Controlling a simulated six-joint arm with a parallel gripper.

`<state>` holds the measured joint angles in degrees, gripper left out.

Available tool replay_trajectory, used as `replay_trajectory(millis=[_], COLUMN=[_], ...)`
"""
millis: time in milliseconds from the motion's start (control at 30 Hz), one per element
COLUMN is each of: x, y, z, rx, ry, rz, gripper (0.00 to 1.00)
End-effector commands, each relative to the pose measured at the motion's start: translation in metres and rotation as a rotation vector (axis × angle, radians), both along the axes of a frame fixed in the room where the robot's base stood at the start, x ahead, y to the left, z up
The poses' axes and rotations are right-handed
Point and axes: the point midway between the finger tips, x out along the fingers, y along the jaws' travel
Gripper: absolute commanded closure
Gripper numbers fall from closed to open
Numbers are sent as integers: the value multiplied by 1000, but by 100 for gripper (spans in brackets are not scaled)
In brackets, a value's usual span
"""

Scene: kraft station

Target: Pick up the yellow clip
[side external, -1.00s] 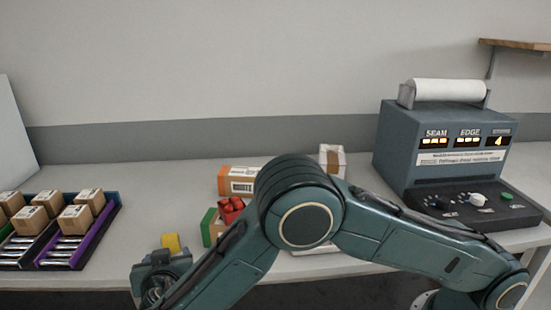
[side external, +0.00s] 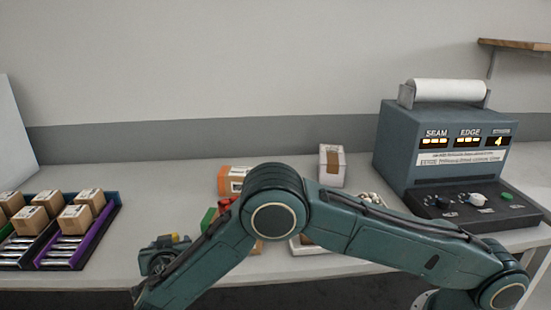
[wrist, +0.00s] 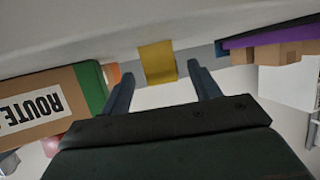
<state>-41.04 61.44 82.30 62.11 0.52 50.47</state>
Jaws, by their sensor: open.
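The yellow clip (wrist: 157,62) is a flat yellow piece in the wrist view, just beyond the fingertips and roughly centred between them. In the side view only a small part of the yellow clip (side external: 184,239) shows, behind my gripper. My gripper (wrist: 159,76) is open, with one dark finger on each side of the clip's line and nothing between them. In the side view my gripper (side external: 166,250) is low near the front of the table. I cannot tell whether a finger touches the clip.
A cardboard box with a ROUTE label (wrist: 35,103) and green end lies close on the left in the wrist view. A purple-edged tray (side external: 102,236) with parcels is left of the gripper. An orange box (side external: 230,180), a white parcel (side external: 331,166) and a grey machine (side external: 445,135) stand farther right.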

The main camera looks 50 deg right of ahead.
Motion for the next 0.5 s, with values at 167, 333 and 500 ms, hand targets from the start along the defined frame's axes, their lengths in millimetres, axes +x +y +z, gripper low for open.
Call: replay_trajectory(millis=[167,333,500], x=[8,23,36], y=[-4,-14,-22], z=[-4,-13,-19], rx=[1,1,1], ry=[0,-1,0], rz=[0,-3,0], gripper=[38,38,38])
